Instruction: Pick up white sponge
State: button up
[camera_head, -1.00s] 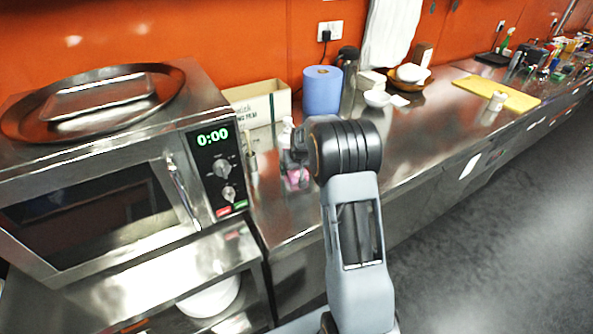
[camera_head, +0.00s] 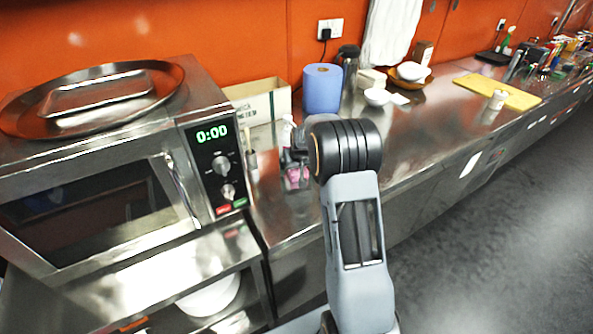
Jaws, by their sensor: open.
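A small whitish block (camera_head: 372,79), which looks like the white sponge, lies on the steel counter near the wall, behind a white bowl (camera_head: 377,97). It is small in the view, so I cannot be sure what it is. My gripper (camera_head: 292,160) shows only as a small grey part at the left of my arm's dark wrist joint, over the near counter. It is open, with nothing visibly held, and is well apart from the block, nearer and to the left. Its fingertips are mostly hidden or too small to make out.
A microwave (camera_head: 110,170) with a round tray (camera_head: 150,72) on top fills the left. A blue roll (camera_head: 322,89), a carton (camera_head: 262,103) and a pink bottle (camera_head: 297,180) stand near my wrist. A yellow board (camera_head: 515,97) lies farther right. The counter's middle is fairly clear.

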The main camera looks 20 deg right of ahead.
jog(key=c, duration=1.1)
jog(key=shift+r, duration=0.2)
